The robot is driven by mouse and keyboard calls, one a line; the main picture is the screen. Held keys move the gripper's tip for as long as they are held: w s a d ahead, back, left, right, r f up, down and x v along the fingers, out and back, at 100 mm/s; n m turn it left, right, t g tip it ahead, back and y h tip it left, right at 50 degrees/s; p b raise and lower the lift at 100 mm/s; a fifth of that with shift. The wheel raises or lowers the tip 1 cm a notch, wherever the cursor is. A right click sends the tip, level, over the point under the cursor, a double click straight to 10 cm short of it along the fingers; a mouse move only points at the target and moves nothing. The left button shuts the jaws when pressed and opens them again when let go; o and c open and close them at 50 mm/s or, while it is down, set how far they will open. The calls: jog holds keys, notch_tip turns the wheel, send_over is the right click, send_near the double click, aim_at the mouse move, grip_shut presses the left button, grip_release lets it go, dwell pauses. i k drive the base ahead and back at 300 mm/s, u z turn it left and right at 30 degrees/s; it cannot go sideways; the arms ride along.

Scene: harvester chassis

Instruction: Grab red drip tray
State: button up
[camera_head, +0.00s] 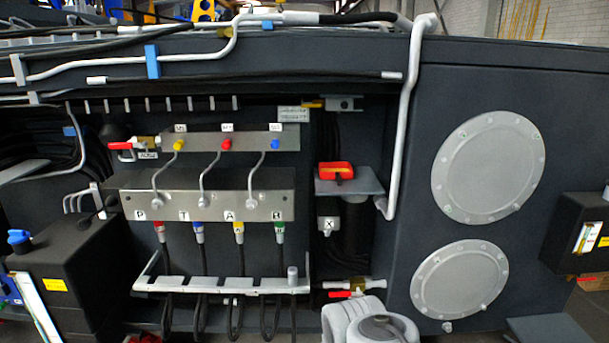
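I cannot clearly identify the red drip tray. A small red block with a dark and yellow front (337,171) sits on a grey ledge (362,186) right of the manifold. A sliver of another red thing (143,339) shows at the bottom edge, left of centre. It is mostly cut off, so I cannot tell what it is. A pale grey rounded part at the bottom centre looks like my arm. My gripper's fingers do not show.
A metal manifold (208,205) with several hoses stands above a white hose rack (222,286). Red-handled valves (122,146) (345,294) stick out. A pale pipe (405,120) runs down beside the ledge. Dark boxes (68,260) (577,235) flank the chassis.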

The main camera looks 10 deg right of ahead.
aim_at(337, 175)
jog(key=u, duration=0.1)
jog(key=i, duration=0.95)
